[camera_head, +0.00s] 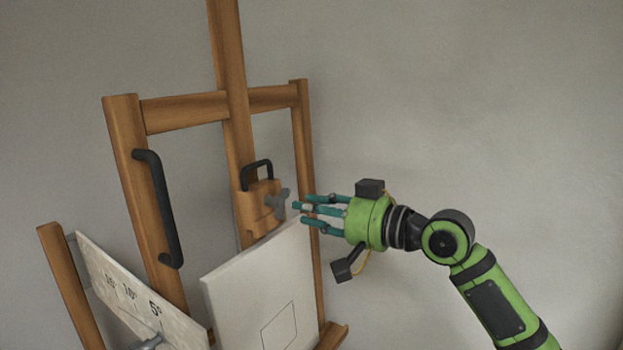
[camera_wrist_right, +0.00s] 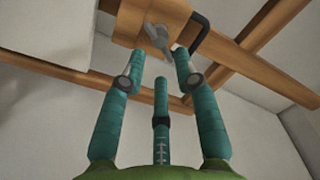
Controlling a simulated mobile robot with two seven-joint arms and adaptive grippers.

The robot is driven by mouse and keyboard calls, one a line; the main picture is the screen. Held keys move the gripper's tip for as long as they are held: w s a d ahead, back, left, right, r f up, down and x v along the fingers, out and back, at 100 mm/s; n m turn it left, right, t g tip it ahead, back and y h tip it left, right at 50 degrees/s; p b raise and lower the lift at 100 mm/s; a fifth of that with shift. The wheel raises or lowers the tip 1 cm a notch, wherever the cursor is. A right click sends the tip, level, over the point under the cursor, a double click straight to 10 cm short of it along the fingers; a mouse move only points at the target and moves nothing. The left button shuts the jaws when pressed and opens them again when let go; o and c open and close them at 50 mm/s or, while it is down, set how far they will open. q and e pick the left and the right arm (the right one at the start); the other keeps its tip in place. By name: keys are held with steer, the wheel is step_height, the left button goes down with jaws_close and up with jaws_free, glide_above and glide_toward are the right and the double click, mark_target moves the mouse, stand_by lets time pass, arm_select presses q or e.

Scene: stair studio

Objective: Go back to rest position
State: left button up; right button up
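My right gripper (camera_head: 304,209) is green with teal fingers and points left at the wooden easel. Its fingers are spread apart with nothing between them, as the right wrist view (camera_wrist_right: 160,72) also shows. A grey wing knob (camera_head: 277,203) on the wooden clamp block (camera_head: 257,209) is just beyond the fingertips; it shows in the right wrist view (camera_wrist_right: 158,43) past the fingers, and they look close but not closed on it. The block carries a black handle (camera_head: 256,172) on top. My left gripper is out of view.
The wooden easel (camera_head: 125,160) has a black side handle (camera_head: 158,208). A white canvas (camera_head: 250,280) with a drawn square stands below the clamp block. An angle-marked board (camera_head: 128,295) is at lower left. A plain wall (camera_head: 480,100) is behind; the space right of the easel is free around my arm.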

steer(key=shift+v, duration=0.8)
